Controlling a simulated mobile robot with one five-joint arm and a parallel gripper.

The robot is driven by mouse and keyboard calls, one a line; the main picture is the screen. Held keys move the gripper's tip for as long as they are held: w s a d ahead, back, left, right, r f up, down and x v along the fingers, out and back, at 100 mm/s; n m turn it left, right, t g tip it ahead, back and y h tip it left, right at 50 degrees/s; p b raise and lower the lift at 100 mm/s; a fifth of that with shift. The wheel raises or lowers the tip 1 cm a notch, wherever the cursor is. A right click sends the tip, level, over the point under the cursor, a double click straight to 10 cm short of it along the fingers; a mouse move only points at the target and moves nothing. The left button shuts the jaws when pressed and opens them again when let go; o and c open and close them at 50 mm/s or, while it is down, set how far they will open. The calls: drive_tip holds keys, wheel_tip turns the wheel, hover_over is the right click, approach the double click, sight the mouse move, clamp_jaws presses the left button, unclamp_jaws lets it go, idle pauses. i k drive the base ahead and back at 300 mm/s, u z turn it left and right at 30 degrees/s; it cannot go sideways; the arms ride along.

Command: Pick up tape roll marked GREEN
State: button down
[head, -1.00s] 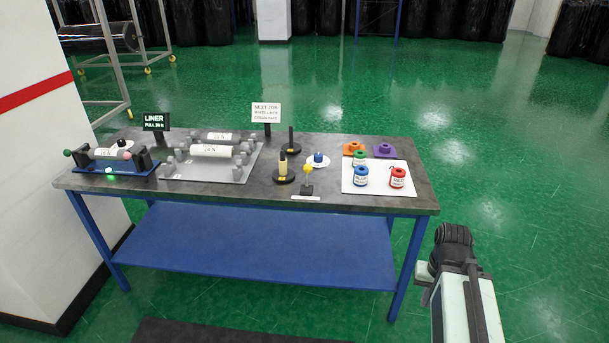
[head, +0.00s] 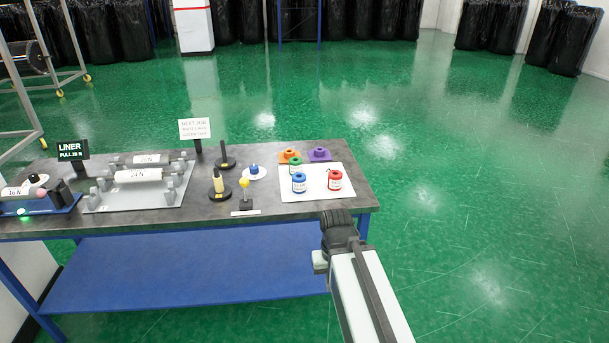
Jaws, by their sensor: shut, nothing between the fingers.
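The green tape roll (head: 295,163) stands on the back part of a white sheet (head: 316,187) at the table's right end. The blue roll (head: 299,184) in front hides its lower part, and I cannot read its label. A red roll (head: 334,181) stands to the right of the blue one. My gripper (head: 339,226) is the dark end of my arm, in front of the table's right front edge. It is shut and empty, apart from the rolls and nearer to me; its fingers are hard to make out.
Orange (head: 288,154) and purple (head: 319,154) pieces lie behind the rolls. The grey table (head: 205,212) has a blue lower shelf. Green floor is open on the right.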

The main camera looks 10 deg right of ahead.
sight(295, 162)
drive_tip(key=i, duration=0.85)
drive_tip(key=z, duration=0.05)
